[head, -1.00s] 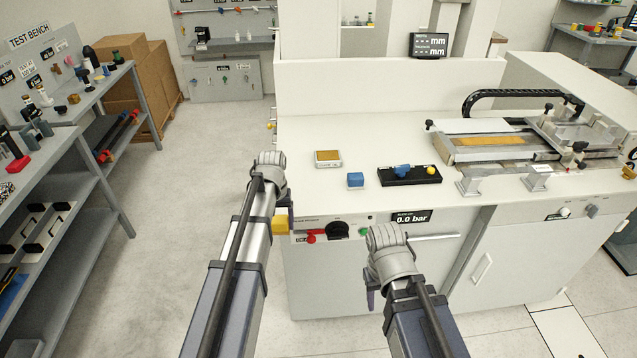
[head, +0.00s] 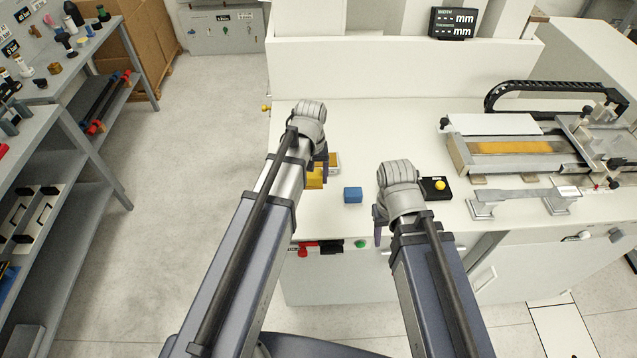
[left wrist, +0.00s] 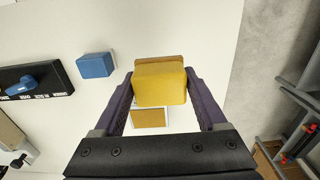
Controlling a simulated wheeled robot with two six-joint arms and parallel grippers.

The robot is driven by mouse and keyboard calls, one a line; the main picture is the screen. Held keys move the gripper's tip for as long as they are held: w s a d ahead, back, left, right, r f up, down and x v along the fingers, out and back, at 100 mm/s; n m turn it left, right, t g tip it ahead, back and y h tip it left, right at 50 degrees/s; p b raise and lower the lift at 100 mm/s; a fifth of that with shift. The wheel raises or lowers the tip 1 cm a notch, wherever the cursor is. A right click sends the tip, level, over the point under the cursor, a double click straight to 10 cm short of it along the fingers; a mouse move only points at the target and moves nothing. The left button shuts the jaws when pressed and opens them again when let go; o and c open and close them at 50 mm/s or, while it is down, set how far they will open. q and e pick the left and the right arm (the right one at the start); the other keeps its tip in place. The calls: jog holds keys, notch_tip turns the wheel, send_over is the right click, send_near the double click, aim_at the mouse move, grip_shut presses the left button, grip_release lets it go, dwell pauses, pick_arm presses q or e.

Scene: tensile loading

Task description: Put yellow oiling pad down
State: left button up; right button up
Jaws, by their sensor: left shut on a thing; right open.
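The yellow oiling pad (left wrist: 160,84) is a soft-edged block between the fingers of my left gripper (left wrist: 160,95) in the left wrist view. In the head view the pad (head: 315,178) shows below the left wrist, over the front left of the white bench top. A small pale tray with a yellow-brown inside (head: 334,163) is partly hidden behind the left gripper; in the left wrist view this tray (left wrist: 150,117) shows below the pad. My right gripper (head: 380,228) is at the bench's front edge, mostly hidden by its wrist, empty.
A blue block (head: 353,195) lies between my grippers; it also shows in the left wrist view (left wrist: 96,65). A machine with an orange strip (head: 510,147) stands right. The bench top behind is clear.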

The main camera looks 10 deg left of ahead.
pick_arm(q)
jog(key=shift+w+d, duration=0.15)
jog(key=shift+w, duration=0.3)
jog(key=shift+s+f+b, duration=0.15)
jog(key=shift+f+b, duration=0.4)
jog(key=shift+b, duration=0.15)
jog(key=b, duration=0.5)
send_over(314, 202)
notch_tip(314, 202, down, 5)
jog(key=shift+s, duration=0.1)
pick_arm(e)
notch_tip(314, 202, down, 6)
jog(key=shift+w, duration=0.4)
jog(key=shift+f, duration=0.1)
pick_arm(q)
notch_tip(314, 202, down, 4)
jog(key=b, duration=0.3)
jog(key=shift+r+b, duration=0.15)
jog(key=shift+b, duration=0.15)
pick_arm(e)
notch_tip(314, 202, down, 4)
jog(key=shift+r, duration=0.2)
pick_arm(q)
jog(key=o, duration=1.1)
pick_arm(e)
jog(key=shift+f, duration=0.1)
